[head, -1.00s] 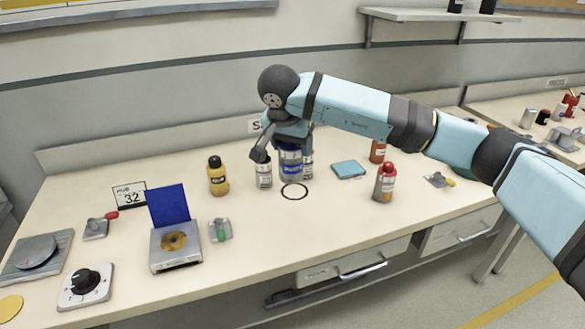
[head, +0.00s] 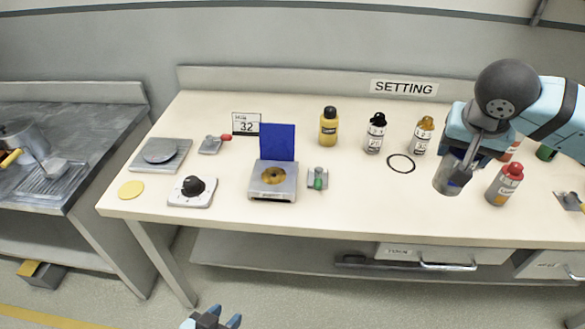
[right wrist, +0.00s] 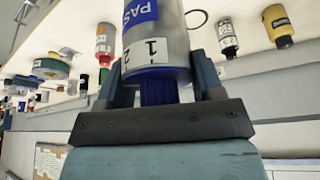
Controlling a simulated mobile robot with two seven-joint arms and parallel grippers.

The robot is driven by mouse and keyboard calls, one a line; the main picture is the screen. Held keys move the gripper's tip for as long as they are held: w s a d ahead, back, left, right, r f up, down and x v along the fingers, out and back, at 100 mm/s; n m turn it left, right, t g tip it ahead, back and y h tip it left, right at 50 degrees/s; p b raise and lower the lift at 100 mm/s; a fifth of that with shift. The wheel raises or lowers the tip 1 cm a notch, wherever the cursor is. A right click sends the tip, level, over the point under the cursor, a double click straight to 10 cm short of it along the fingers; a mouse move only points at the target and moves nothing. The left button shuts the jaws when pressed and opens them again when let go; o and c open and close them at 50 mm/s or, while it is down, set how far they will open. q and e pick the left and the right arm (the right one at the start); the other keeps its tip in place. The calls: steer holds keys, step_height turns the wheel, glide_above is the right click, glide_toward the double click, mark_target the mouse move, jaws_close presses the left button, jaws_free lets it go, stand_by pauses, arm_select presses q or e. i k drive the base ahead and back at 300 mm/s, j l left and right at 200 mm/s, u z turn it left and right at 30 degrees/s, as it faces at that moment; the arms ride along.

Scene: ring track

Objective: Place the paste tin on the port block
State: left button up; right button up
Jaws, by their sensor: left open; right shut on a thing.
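The paste tin (head: 447,178), a silver can with a blue label, hangs tilted in my right gripper (head: 476,150), over the right part of the bench. In the right wrist view the tin (right wrist: 157,42) shows "PAS" and "1", and its blue neck (right wrist: 158,88) sits between the closed fingers of the gripper (right wrist: 160,82). The port block is probably the grey block (head: 272,192) with a round brass opening and an upright blue flap (head: 277,142); its top looks empty. My left gripper (head: 210,319) is open, at the bottom edge, away from the bench.
A red-capped bottle (head: 503,186) stands near the tin.

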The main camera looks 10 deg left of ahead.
mark_target(273, 177)
steer(key=i+l, duration=0.1)
steer(key=l, duration=0.35)
steer(key=i+l, duration=0.1)
steer(key=l, duration=0.3)
steer(key=l+u, duration=0.25)
steer(key=i+l+u, duration=0.1)
steer(key=l+u, duration=0.15)
steer(key=l, duration=0.2)
steer(key=u, duration=1.8)
